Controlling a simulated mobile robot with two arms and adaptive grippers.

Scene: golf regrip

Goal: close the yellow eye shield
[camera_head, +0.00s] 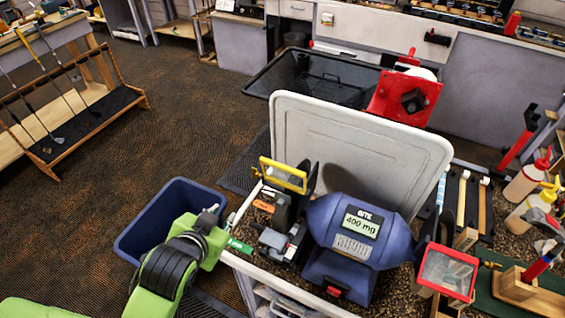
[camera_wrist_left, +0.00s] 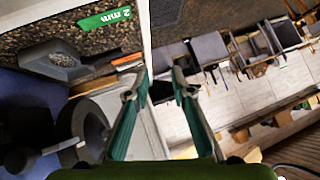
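The yellow eye shield (camera_head: 284,176) is a yellow-framed pane on the left side of the blue bench grinder (camera_head: 352,245). It stands up above the dark left wheel housing, tilted, with its face towards the head camera. I cannot make it out in the left wrist view. My left gripper (camera_head: 211,212) is left of and lower in the picture than the shield, near the bench's left edge, apart from the shield. In the left wrist view the left gripper (camera_wrist_left: 158,82) has its two fingers apart with nothing between them. My right gripper is not in view.
A red-framed shield (camera_head: 447,272) is on the grinder's right side. A white upright panel (camera_head: 360,150) stands behind the grinder. A blue bin (camera_head: 150,228) is on the floor beside the bench. A green "2 mm" label (camera_wrist_left: 104,18) lies on the bench edge. Bottles (camera_head: 525,185) stand at right.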

